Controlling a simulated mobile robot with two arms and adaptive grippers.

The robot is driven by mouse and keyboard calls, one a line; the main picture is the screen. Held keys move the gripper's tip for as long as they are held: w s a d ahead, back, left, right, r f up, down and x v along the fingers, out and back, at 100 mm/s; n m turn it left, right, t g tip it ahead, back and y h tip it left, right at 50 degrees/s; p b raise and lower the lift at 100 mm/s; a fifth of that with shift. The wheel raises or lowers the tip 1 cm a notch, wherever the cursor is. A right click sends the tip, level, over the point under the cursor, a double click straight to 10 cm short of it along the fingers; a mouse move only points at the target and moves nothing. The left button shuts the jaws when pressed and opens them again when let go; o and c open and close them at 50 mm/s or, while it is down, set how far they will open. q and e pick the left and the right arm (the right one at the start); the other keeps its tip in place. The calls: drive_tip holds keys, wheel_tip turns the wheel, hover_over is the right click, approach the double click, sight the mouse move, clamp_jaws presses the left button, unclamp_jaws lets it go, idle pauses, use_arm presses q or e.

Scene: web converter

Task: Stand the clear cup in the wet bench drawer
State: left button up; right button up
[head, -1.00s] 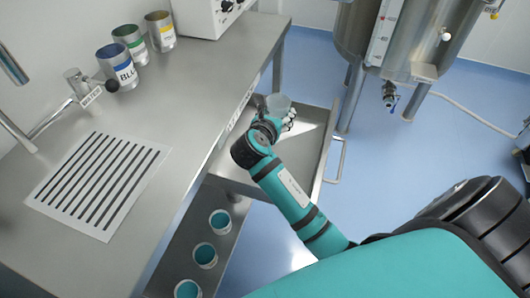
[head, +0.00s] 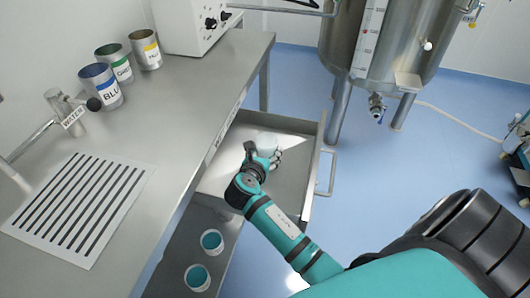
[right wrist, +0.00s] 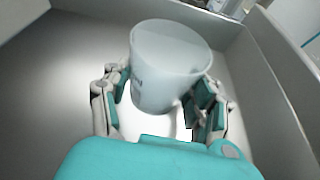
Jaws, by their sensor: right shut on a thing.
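The clear cup (right wrist: 168,68) is upright and a little tilted between the fingers of my right gripper (right wrist: 160,105) in the right wrist view. The gripper is shut on the cup's sides. In the head view the cup (head: 266,143) and the right gripper (head: 262,158) are over the open wet bench drawer (head: 296,185). The drawer's metal floor and walls surround the cup in the right wrist view. I cannot tell whether the cup's base touches the drawer floor. My left gripper does not show.
The steel bench (head: 160,120) carries a striped sheet (head: 75,205), a water tap (head: 68,115) and blue, green and yellow labelled cans. A lower shelf with teal-filled cups (head: 211,242) lies below the drawer. A steel tank (head: 385,40) stands behind at right.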

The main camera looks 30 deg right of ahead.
drive_tip(key=o, duration=1.4)
drive_tip(key=shift+f, duration=0.15)
drive_tip(key=p+v, duration=0.1)
drive_tip(key=v, duration=1.1)
